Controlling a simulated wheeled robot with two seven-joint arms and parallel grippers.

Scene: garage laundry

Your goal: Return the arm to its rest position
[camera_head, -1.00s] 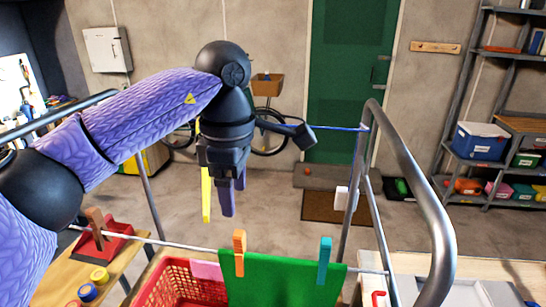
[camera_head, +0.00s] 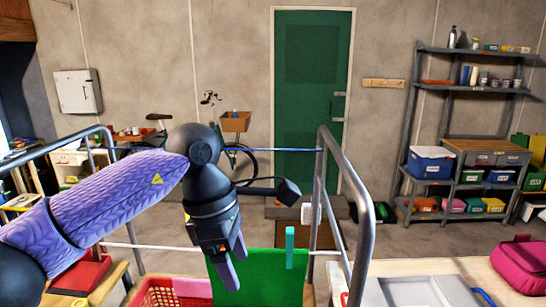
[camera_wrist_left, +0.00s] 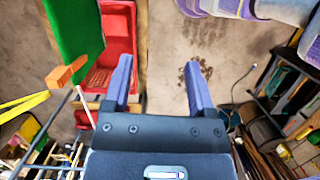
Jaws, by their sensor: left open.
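My left arm comes in from the left in the head view. Its gripper (camera_head: 233,266) points down, open, with nothing between its fingers. It overlaps the left part of a green cloth (camera_head: 262,284) hanging from a drying rack's front bar. A teal clothespin (camera_head: 290,246) grips the cloth. In the left wrist view the open gripper (camera_wrist_left: 158,72) is empty above the floor. The green cloth (camera_wrist_left: 74,28) and an orange clothespin (camera_wrist_left: 66,73) lie left of its fingers, apart from them. My right gripper is not in view.
The rack's metal frame (camera_head: 350,180) rises right of the gripper, with a line across the back. A red basket (camera_head: 150,293) stands under the cloth. A table with a pink bag (camera_head: 522,262) is at the right, shelves (camera_head: 470,130) behind. Open floor lies beyond the rack.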

